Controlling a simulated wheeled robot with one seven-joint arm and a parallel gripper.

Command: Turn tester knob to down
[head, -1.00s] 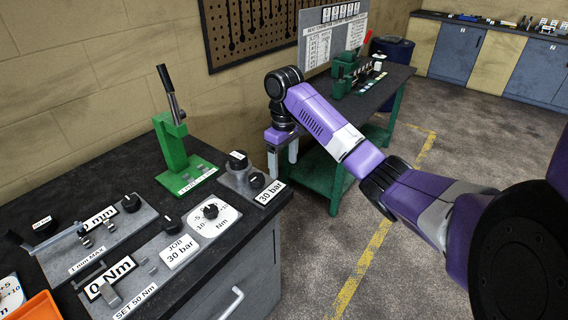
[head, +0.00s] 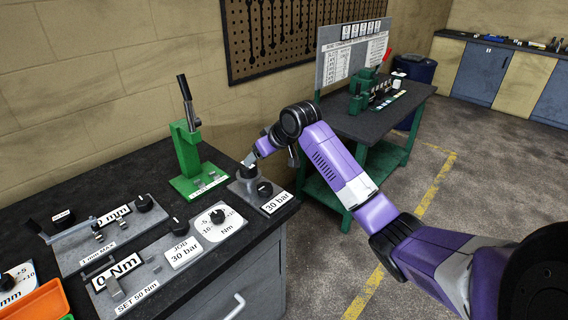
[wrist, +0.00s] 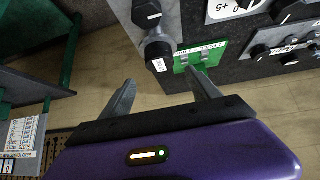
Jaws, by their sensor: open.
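The grey tester unit (head: 240,191) sits at the right end of the dark bench, next to a "30 bar" plate. A black knob (head: 264,188) is on its front, and it shows at the top of the wrist view (wrist: 147,12). A second black round part with a white label (wrist: 158,55) is behind it. My gripper (wrist: 163,88) is open and empty, its fingers spread with the labelled part beyond them. In the head view my gripper is at the back of the tester, partly covering it. I cannot tell whether it touches anything.
A green lever press (head: 187,150) stands left of the tester. A panel with the "JOB 30 bar" plate (head: 183,252) and a dial (head: 219,221) lies in front. A green trolley (head: 350,122) stands to the right, across a floor gap.

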